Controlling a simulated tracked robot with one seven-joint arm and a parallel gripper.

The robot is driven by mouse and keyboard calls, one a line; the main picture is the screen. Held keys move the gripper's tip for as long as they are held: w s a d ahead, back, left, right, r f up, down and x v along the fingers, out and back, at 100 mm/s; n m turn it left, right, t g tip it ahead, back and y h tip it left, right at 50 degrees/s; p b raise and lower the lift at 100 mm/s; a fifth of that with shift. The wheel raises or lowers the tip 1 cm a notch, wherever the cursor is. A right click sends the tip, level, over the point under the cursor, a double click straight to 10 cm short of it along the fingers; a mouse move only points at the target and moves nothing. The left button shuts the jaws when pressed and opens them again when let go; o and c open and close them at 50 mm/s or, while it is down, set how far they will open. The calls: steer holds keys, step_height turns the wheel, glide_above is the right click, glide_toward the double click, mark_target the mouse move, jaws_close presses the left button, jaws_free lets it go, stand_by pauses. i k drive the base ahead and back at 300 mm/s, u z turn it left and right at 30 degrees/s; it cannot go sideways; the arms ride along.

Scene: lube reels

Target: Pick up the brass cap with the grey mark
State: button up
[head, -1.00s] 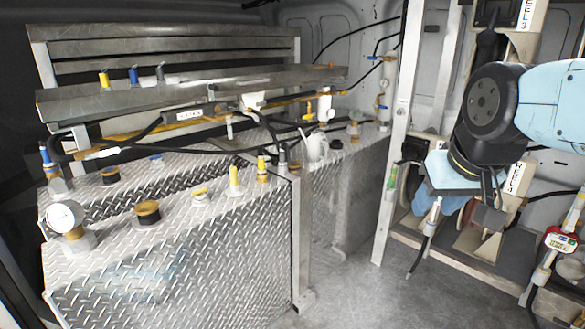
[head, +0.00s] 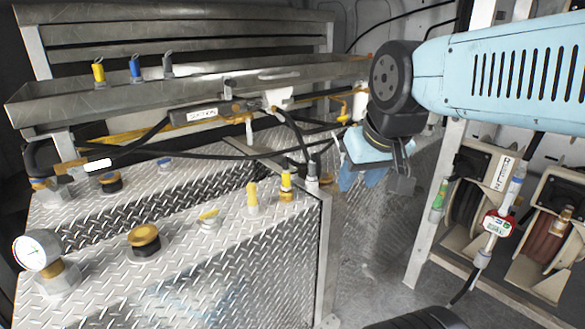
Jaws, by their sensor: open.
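Three small upright pieces stand in a row on the metal tray (head: 215,88) along the back: a yellow one (head: 98,71), a blue one (head: 135,69) and a grey one (head: 168,66). The grey one is the only one with a clear grey colour; brass on it is too small to make out. My gripper (head: 362,178) hangs from my arm right of the tray and well away from this row. It points down with its jaws open, and nothing shows held. Its fingertips are partly hard to make out.
Tread-plate tanks (head: 240,260) fill the left and middle, carrying a brass-coloured cap (head: 144,238), yellow fittings and a gauge (head: 39,250). Black hoses (head: 215,153) cross in front of the tray. Hose reels (head: 466,205) stand at right. Floor (head: 385,262) is open between.

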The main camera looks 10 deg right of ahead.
mark_target(327, 177)
steer(key=z, duration=0.05)
steer(key=i, duration=0.85)
steer(key=z, duration=0.35)
